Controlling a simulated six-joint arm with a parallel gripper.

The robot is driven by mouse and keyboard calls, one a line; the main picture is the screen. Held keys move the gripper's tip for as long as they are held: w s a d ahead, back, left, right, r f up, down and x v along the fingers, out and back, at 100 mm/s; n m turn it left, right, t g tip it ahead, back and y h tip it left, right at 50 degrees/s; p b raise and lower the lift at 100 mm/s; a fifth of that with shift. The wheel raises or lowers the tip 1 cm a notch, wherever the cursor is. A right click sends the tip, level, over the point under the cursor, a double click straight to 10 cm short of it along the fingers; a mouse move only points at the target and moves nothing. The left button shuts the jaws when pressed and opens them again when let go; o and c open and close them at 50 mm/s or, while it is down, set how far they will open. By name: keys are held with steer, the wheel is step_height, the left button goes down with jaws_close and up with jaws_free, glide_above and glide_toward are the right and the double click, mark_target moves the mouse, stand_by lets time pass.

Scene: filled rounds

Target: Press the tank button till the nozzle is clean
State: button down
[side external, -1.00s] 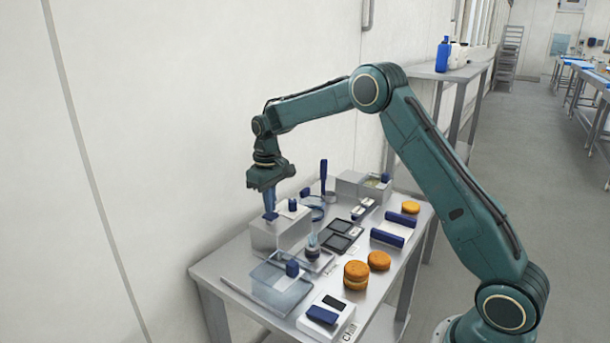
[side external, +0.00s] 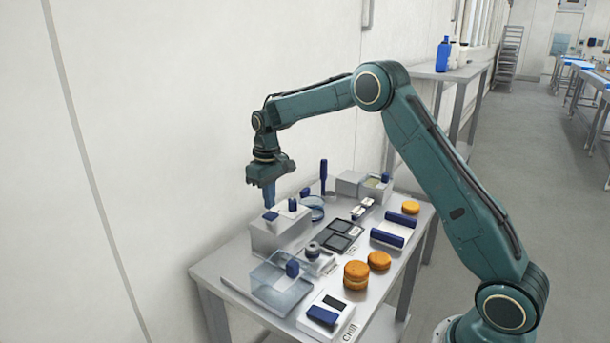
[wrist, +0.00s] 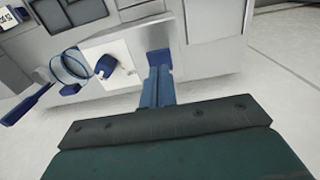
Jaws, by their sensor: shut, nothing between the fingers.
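My gripper (side external: 269,205) points straight down with its blue fingers shut and empty, just above a small blue button (side external: 271,216). The button is on top of a grey box-like tank (side external: 278,237), at the end nearer the wall. In the wrist view the shut fingertips (wrist: 157,74) overlap the blue button (wrist: 159,57), and I cannot tell from there whether they touch. A dark round nozzle (side external: 312,248) stands on a small grey base in front of the tank, with no spray visible above it. Its surface is too small to judge for dirt.
A clear tray (side external: 282,291) with a blue-handled piece is at the front left. Orange filled rounds (side external: 356,275) lie to the right. A white block with a blue knob (side external: 293,205) stands close beside the button. A blue upright handle (side external: 323,176) rises behind.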

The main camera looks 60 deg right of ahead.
steer(key=shift+r, duration=2.7)
steer(key=s+a+r+t, duration=0.1)
steer(key=s+a+r, duration=0.2)
steer(key=s+r, duration=0.45)
steer(key=s+a+r+t, duration=0.25)
steer(key=s+r, duration=0.25)
steer(key=s, duration=0.5)
steer(key=s+a+f+t, duration=0.1)
steer(key=s+a+f, duration=0.1)
steer(key=s, duration=0.7)
steer(key=s+a+f+t, duration=0.1)
steer(key=s+a+f, duration=0.1)
steer(key=s, duration=0.8)
